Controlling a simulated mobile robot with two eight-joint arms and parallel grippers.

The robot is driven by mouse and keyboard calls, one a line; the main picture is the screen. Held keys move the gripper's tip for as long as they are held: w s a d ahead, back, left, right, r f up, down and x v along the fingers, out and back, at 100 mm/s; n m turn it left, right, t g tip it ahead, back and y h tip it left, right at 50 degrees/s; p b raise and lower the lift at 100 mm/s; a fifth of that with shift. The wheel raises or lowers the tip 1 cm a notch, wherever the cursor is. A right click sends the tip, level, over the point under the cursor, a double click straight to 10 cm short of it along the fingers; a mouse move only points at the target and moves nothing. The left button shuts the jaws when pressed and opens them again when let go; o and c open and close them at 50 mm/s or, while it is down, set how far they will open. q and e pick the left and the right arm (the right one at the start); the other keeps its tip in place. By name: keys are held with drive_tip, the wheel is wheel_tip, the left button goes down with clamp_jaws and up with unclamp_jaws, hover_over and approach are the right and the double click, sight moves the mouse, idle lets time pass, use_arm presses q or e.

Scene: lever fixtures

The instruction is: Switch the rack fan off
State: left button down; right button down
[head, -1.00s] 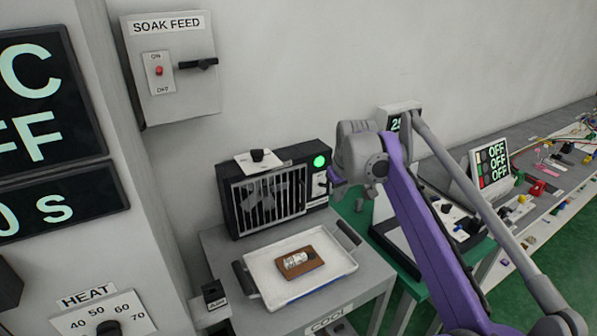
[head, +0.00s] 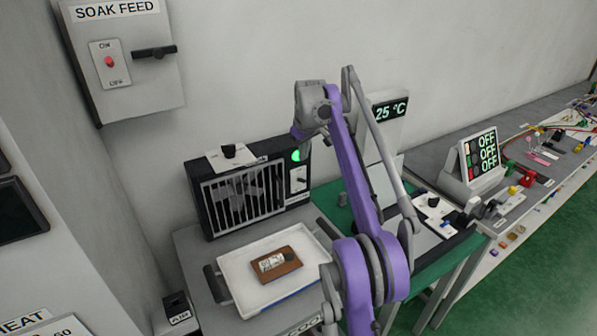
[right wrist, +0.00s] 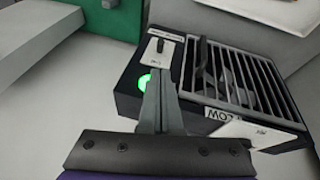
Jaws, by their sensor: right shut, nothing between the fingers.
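The rack fan is a black box (head: 207,207) with a pale grille on the grey cart. Its round lamp (head: 298,156) glows green and also shows in the right wrist view (right wrist: 145,82). A white switch plate (head: 298,180) sits beside the grille, with a small dark toggle (right wrist: 160,45) clear in the right wrist view. My right gripper (head: 299,134) is just above the lamp end of the fan in the head view. In the right wrist view its shut, empty fingers (right wrist: 160,78) point toward the switch plate. Contact cannot be told. My left gripper is not in view.
A white tray (head: 232,291) with a brown block (head: 277,264) stands before the fan. A knob plate (head: 230,156) is on top of the fan. A SOAK FEED box (head: 128,85) hangs on the wall. A green-topped bench with a 25 °C display (head: 390,109) is right.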

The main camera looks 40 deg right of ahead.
sight(301, 179)
drive_tip(key=b+x, duration=0.1)
drive_tip(key=x, duration=0.9)
drive_tip(key=shift+b, duration=0.3)
drive_tip(key=shift+f+t+b, duration=0.2)
drive_tip(key=shift+t+b, duration=0.1)
drive_tip(key=shift+b, duration=0.05)
drive_tip(key=shift+s+r, duration=0.1)
drive_tip(key=shift+s, duration=0.1)
